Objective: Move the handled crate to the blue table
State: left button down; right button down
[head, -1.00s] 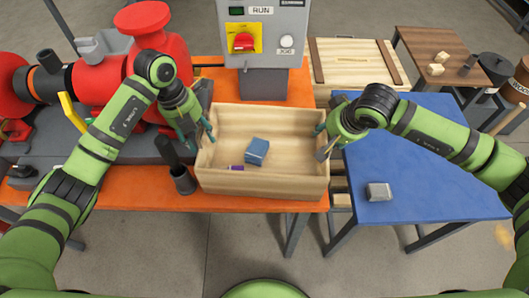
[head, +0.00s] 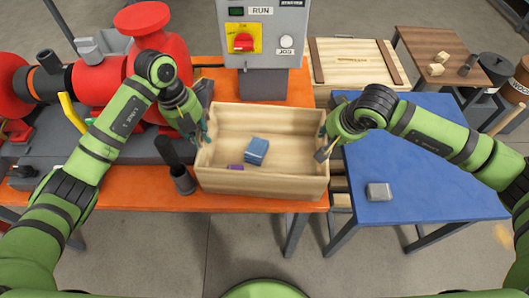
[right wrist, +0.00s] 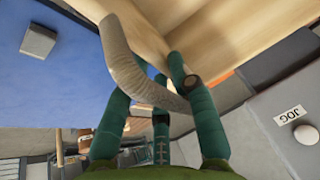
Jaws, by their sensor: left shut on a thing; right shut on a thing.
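The handled crate (head: 262,181) is an open light-wood box on the right end of the orange table (head: 120,200). It holds a blue block (head: 256,151) and a small purple thing (head: 236,167). My left gripper (head: 204,136) is shut at the crate's left end wall. My right gripper (head: 325,140) is shut at the right end wall. In the right wrist view its fingers (right wrist: 162,95) close around a curved grey handle (right wrist: 128,62) on the crate wall (right wrist: 150,30). The left handle is hidden. The blue table (head: 425,170) stands just right of the crate.
A grey block (head: 379,192) lies on the blue table's front left; the rest of its top is clear. A control box (head: 262,35) stands behind the crate, and a red pump (head: 100,75) is at left. Dark cylinders (head: 182,180) stand beside the crate. A lidded wooden case (head: 355,62) is behind.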

jog(key=shift+w+r+p, duration=0.2)
jog(key=shift+r+p, duration=2.25)
jog(key=shift+r, duration=0.35)
jog(key=shift+f, duration=0.1)
